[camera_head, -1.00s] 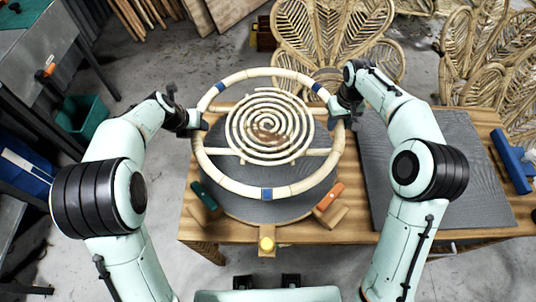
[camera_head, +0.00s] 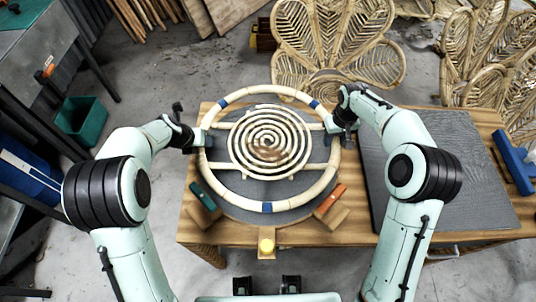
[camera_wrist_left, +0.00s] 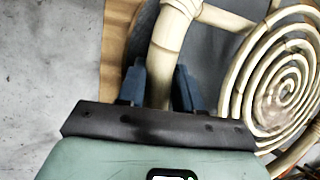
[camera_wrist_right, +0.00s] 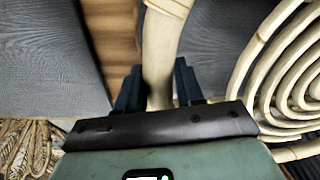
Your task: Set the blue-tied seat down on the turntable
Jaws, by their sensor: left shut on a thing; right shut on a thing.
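The seat is a pale rattan ring (camera_head: 234,203) with blue ties and a spiral centre (camera_head: 268,142) on cross bars. It lies roughly level over the dark round turntable (camera_head: 240,187); whether it touches the turntable I cannot tell. My left gripper (camera_head: 203,140) is shut on the ring's left side. My right gripper (camera_head: 333,125) is shut on its right side. In the left wrist view the ring (camera_wrist_left: 165,60) runs between the fingers, and in the right wrist view the ring (camera_wrist_right: 160,55) does too.
Clamps with a green handle (camera_head: 203,195) and an orange handle (camera_head: 330,198) stand at the turntable's front, with a yellow knob (camera_head: 266,246) between them. A dark grey mat (camera_head: 440,190) covers the table's right. A blue tool (camera_head: 515,163) lies at the right edge.

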